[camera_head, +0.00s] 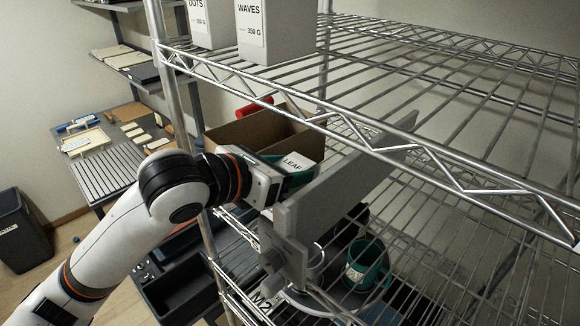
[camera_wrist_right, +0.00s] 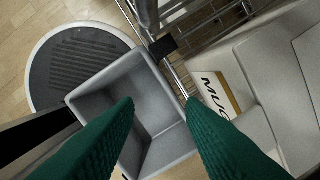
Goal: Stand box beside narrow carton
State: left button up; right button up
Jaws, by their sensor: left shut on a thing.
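A white box (camera_head: 296,161) marked LEAF is between the green fingers of my left gripper (camera_head: 292,176). The gripper is shut on it, below the upper wire shelf and in front of a brown cardboard box. Fingers and a grey bar hide much of it. Two pale grey cartons stand upright on the upper shelf: one marked DOTS (camera_head: 209,24) and, to its right, one marked WAVES (camera_head: 275,32). The picture cuts off their tops. My right gripper (camera_wrist_right: 160,102) shows in the right wrist view, its green fingers apart with nothing between the tips.
The upper wire shelf (camera_head: 420,100) is bare right of the cartons; its front rail passes close above the left gripper. A long grey bar (camera_head: 345,180) stands right of it. The cardboard box (camera_head: 258,130) is behind. A green mug (camera_head: 366,265) stands lower. A grey bin (camera_wrist_right: 140,100) lies beyond the right fingers.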

pick_arm(q)
jog(key=o, duration=1)
jog(key=shift+s+a, duration=0.2)
jog(key=shift+s, duration=0.15)
jog(key=o, duration=0.3)
jog(key=shift+d, duration=0.15)
jog(key=shift+w+d+f, duration=0.1)
jog(key=shift+w+d, duration=0.1)
jog(key=shift+d, duration=0.05)
jog(key=shift+a+r, duration=0.1)
jog(key=shift+r, duration=0.1)
jog(key=shift+s+a, duration=0.15)
jog(key=shift+a, duration=0.15)
jog(key=b+v, duration=0.3)
jog(key=v, duration=0.8)
jog(key=shift+s+a+r+b, duration=0.1)
jog(key=shift+s+a+b, duration=0.05)
jog(key=shift+s+b, duration=0.15)
pick_arm(e)
jog(key=f, duration=0.1)
jog(key=a+f, duration=0.1)
jog(key=s+f, duration=0.1)
jog(key=shift+a+f, duration=0.35)
jog(key=shift+a, duration=0.05)
jog(key=shift+s+a, duration=0.1)
